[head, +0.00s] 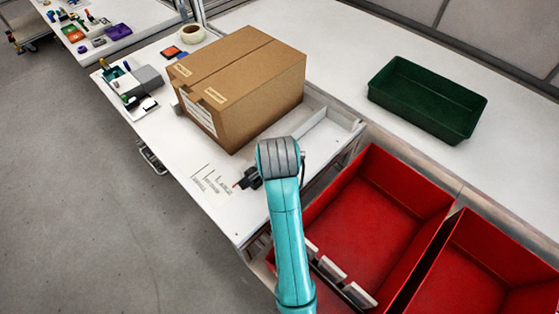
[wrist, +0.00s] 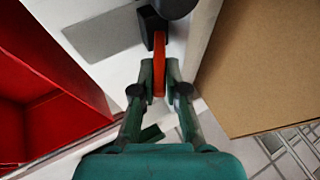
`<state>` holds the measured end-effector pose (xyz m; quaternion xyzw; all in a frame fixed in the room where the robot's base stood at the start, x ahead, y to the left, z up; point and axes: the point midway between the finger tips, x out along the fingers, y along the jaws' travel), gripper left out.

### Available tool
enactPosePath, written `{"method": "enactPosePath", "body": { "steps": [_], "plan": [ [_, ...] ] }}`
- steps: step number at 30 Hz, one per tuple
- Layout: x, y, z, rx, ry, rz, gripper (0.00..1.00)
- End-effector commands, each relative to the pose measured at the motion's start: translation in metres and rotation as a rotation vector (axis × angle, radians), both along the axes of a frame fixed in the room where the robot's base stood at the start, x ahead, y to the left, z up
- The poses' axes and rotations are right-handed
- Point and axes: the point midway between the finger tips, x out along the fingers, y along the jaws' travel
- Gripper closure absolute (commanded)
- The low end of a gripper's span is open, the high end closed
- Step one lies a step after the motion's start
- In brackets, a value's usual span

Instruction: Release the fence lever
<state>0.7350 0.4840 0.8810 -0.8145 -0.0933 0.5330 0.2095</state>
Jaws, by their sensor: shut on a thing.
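The fence lever (wrist: 159,62) is a narrow orange-red bar in the wrist view, running down from a black block (wrist: 151,22) at the top. My gripper (wrist: 159,82) is shut on the lever, one green finger on each side of its lower part. In the head view my teal arm hides most of the gripper; a dark piece of the end (head: 249,179) shows left of the arm, low over the white table near printed marks. The fence itself is not clearly seen.
A large cardboard box (head: 240,85) stands close behind the gripper on the white table (head: 170,140), and fills the wrist view's right side. Red bins (head: 385,210) lie to the right, a green bin (head: 425,98) behind. Small tools lie at the table's far left end.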

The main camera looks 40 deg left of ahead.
Motion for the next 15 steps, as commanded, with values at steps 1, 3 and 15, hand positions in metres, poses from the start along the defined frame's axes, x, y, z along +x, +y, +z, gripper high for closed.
{"method": "enactPosePath", "body": {
  "steps": [1, 3, 15],
  "plan": [
    [-0.0003, 0.0027, 0.0009, -0.028, 0.003, 0.002, 1.0],
    [0.0, 0.0042, 0.0014, -0.065, 0.006, 0.003, 1.0],
    [-0.0001, 0.0074, 0.0008, -0.168, 0.017, 0.002, 1.0]
  ]
}}
